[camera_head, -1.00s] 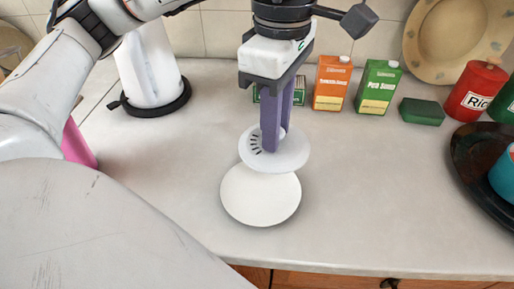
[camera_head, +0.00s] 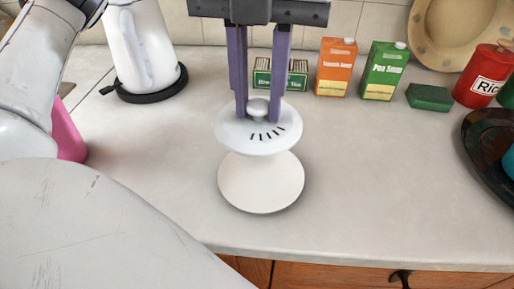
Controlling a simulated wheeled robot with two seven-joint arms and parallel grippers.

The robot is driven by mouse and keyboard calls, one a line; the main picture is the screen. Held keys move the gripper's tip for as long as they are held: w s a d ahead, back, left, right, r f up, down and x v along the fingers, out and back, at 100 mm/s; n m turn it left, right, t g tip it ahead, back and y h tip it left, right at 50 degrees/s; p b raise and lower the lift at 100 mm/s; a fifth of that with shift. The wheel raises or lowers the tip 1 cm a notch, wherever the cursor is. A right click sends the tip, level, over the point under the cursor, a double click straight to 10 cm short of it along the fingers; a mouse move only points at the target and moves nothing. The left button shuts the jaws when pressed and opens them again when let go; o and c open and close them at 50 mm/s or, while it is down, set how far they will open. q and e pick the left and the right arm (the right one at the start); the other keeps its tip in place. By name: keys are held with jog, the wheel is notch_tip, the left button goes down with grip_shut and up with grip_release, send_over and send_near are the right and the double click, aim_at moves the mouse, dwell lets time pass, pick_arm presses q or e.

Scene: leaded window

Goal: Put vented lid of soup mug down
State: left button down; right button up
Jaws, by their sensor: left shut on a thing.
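The vented lid (camera_head: 258,137) is a white disc with a row of dark slots and a knob on top. My left gripper (camera_head: 259,112) comes down from above with its purple fingers on either side of the knob, shut on it. The lid overlaps the far edge of a plain white round plate or disc (camera_head: 261,185) on the counter. It looks held above the counter, slightly tilted; I cannot tell whether it touches the plate. The soup mug is not recognisable in view. My right gripper is not in view.
Behind the lid stand a green tea box (camera_head: 281,75), an orange carton (camera_head: 336,68) and a green carton (camera_head: 383,72). A white kettle (camera_head: 143,50) is at back left, a dark tray (camera_head: 480,150) at right. The counter (camera_head: 380,180) is clear at front right.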

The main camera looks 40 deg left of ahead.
pick_arm(q)
jog(key=shift+n, duration=0.4)
jog(key=shift+s+f, duration=0.1)
jog(key=shift+f, duration=0.05)
notch_tip(320, 180, down, 10)
jog(key=shift+r+b, duration=0.2)
jog(key=shift+b, duration=0.6)
jog(key=shift+n, duration=0.3)
jog(key=shift+f+b, duration=0.45)
jog(key=shift+b, duration=0.05)
jog(key=c, duration=1.5)
grip_release()
jog(key=shift+r, duration=0.15)
